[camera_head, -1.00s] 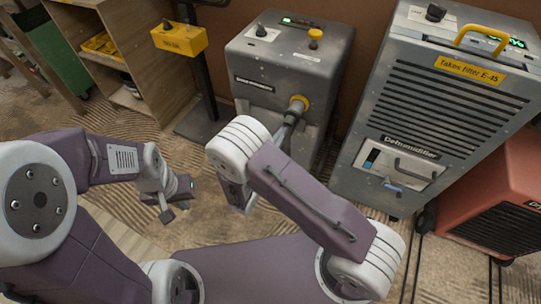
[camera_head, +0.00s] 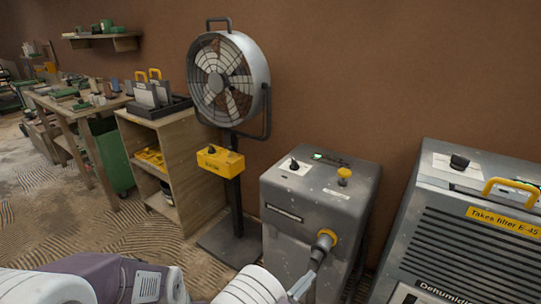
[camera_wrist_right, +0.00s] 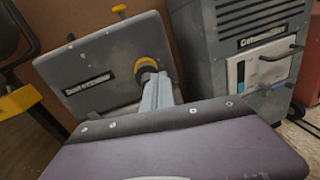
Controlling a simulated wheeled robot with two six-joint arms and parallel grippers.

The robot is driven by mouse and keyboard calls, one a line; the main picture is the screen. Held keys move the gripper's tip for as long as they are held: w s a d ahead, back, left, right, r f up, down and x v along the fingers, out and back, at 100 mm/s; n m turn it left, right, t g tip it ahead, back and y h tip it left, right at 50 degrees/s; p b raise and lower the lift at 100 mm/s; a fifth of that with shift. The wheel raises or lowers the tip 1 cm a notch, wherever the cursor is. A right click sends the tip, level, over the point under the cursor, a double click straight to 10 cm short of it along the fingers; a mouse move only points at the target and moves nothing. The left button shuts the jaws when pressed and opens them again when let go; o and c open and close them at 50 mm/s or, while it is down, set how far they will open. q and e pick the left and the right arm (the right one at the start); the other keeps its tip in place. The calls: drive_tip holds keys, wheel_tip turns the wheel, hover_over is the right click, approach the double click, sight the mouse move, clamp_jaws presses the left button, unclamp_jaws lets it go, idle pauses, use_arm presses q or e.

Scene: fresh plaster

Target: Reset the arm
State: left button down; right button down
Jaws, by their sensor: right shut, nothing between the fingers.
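My right gripper (camera_head: 300,287) is at the bottom of the head view, in front of a grey box-shaped machine (camera_head: 288,240). In the right wrist view its fingers (camera_wrist_right: 157,92) are shut and empty. They point toward the machine's round port with a yellow ring (camera_wrist_right: 146,65); I cannot tell whether they touch anything there. In the head view the port (camera_head: 328,237) has a dark stub on it. Part of my left arm shows at the lower left, but its gripper is out of the picture.
A grey dehumidifier (camera_head: 460,255) stands close on the right. A fan (camera_head: 228,78) on a stand with a yellow box (camera_head: 220,162) is at the left of the machine. Beyond are a wooden shelf unit (camera_head: 160,130) and a workbench (camera_head: 75,108). Open floor lies at the left.

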drive_tip(key=s+d+r+m+g+h, duration=0.1)
drive_tip(key=d+r+m+g+h, duration=0.2)
drive_tip(key=d, duration=0.4)
drive_tip(key=s+d+r+m+g, duration=0.1)
drive_tip(key=d+r+m+g, duration=0.3)
drive_tip(key=d+m, duration=0.15)
drive_tip(key=s+d+f+m+g+y, duration=0.1)
drive_tip(key=s+d+m+g+y, duration=0.3)
drive_tip(key=s, duration=0.3)
drive_tip(key=s+d+f+m+g+y, duration=0.2)
drive_tip(key=s+d+m+g+y, duration=0.1)
drive_tip(key=s+m+g, duration=0.3)
drive_tip(key=a+f+m+t+y, duration=0.45)
drive_tip(key=a+m+y, duration=0.35)
drive_tip(key=a, duration=0.4)
wheel_tip(320, 180, up, 31)
drive_tip(key=w+p, duration=0.2)
drive_tip(key=p, duration=2.8)
drive_tip(key=shift+a+f+t+y+p, duration=0.2)
drive_tip(key=shift+a+t+y+p, duration=0.1)
drive_tip(key=shift+a+t, duration=0.15)
drive_tip(key=shift+s, duration=0.1)
